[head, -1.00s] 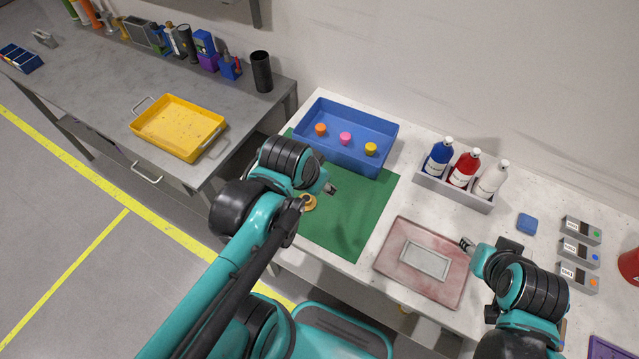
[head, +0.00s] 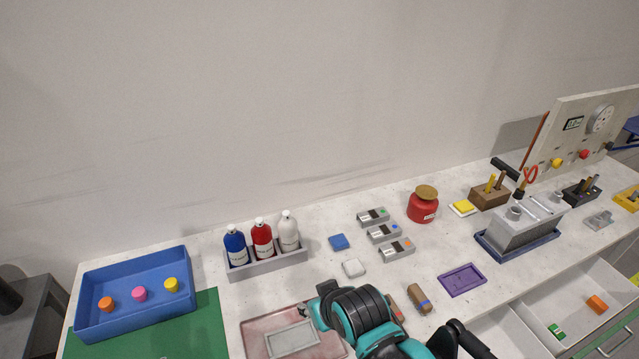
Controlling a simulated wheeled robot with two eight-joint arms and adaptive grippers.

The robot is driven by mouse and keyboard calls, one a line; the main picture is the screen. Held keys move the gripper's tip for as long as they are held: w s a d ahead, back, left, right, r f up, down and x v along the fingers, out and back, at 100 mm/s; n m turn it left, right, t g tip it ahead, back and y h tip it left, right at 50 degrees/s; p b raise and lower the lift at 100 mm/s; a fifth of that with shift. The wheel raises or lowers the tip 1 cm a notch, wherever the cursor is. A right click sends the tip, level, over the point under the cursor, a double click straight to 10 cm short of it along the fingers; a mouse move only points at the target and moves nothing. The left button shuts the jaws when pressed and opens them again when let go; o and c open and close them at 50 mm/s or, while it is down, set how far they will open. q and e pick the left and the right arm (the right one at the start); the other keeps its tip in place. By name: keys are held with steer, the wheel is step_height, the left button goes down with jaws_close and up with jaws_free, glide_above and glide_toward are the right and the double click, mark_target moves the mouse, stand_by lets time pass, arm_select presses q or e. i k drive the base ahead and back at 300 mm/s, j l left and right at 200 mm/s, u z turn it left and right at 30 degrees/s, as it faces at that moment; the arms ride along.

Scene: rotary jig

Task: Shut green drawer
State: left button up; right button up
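An open pale drawer (head: 570,297) sticks out below the worktop at the lower right, with a green block (head: 557,331) and an orange block (head: 597,304) inside. A second pale open compartment (head: 503,338) shows to its left, cut by the bottom edge. My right gripper (head: 307,314) is over the reddish tray at the lower middle, well left of the drawers. Its fingers are small and partly hidden by the wrist, so I cannot tell if they are open. My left gripper is out of view.
The reddish tray (head: 254,338), bottle rack (head: 266,263) and blue bin (head: 133,321) stand on the left. Three grey boxes (head: 384,234), a red pot (head: 422,207), a purple tray (head: 462,280) and a grey fixture (head: 522,232) stand toward the right.

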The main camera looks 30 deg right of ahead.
mark_target(562, 301)
steer(key=k+l+z, duration=0.15)
steer(key=k, duration=0.55)
steer(key=z, duration=2.5)
steer(key=i+l+u, duration=0.1)
steer(key=i, duration=0.3)
